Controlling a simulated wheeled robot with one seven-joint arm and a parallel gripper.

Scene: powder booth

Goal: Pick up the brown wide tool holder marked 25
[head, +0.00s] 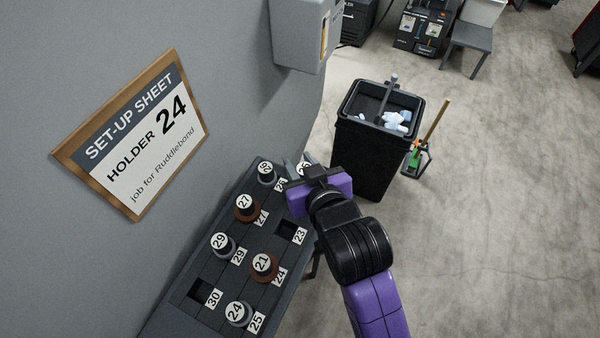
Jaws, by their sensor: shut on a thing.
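My gripper (298,172) is at the far end of the dark tool rack (188,318), seen from behind and above. It is shut on a tool holder (304,166), of which only a white marked patch shows between the fingers. I cannot read its number surely, nor tell its colour or whether it is clear of the rack. Two brown wide holders stand in the rack, one marked 27 (245,206) and one marked 21 (264,266). No brown holder clearly marked 25 shows. A grey holder marked 24 (238,312) stands beside the slot label 25 (257,322).
Grey holders marked 29 (222,243) and probably 28 (267,172) also stand in the rack. Slots by labels 23 and 30 are empty. A set-up sheet (140,140) reads holder 24. A black bin (368,160) stands beyond the rack; open floor lies right.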

